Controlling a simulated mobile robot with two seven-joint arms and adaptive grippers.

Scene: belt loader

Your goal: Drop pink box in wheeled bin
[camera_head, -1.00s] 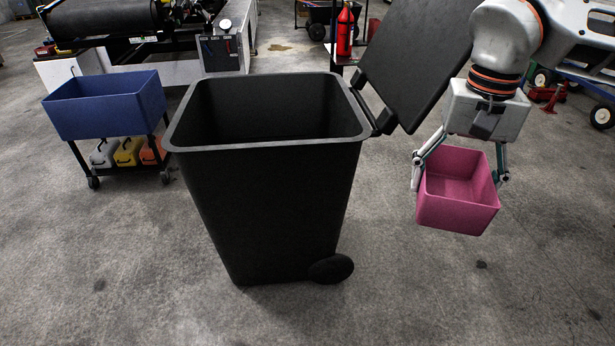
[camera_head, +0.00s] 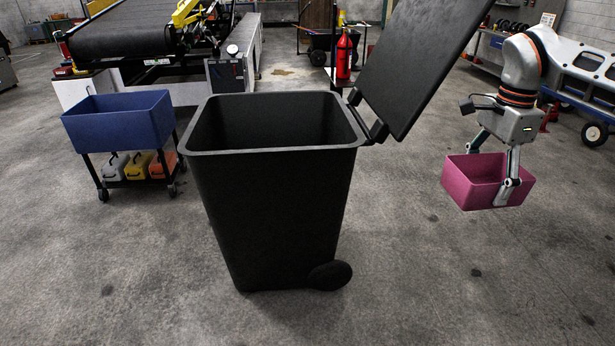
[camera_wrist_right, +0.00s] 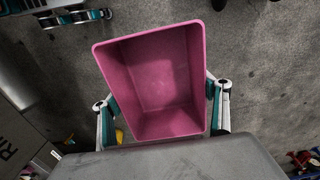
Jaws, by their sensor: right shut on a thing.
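The pink box (camera_head: 470,184) is an open, empty box held in the air at the right of the head view, to the right of the wheeled bin. My right gripper (camera_head: 492,172) is shut on it, with a finger on each of two opposite sides. The right wrist view shows the box (camera_wrist_right: 155,85) from above, between the gripper's two fingers (camera_wrist_right: 165,105). The black wheeled bin (camera_head: 268,200) stands upright in the middle, with its lid (camera_head: 415,60) swung open to the right. Its floor is hidden. My left gripper is not in view.
A blue bin (camera_head: 118,120) sits on a wheeled cart with small coloured cases, left of the wheeled bin. A belt loader (camera_head: 120,35) stands behind. A red extinguisher (camera_head: 343,55) is at the back. The floor in front is clear.

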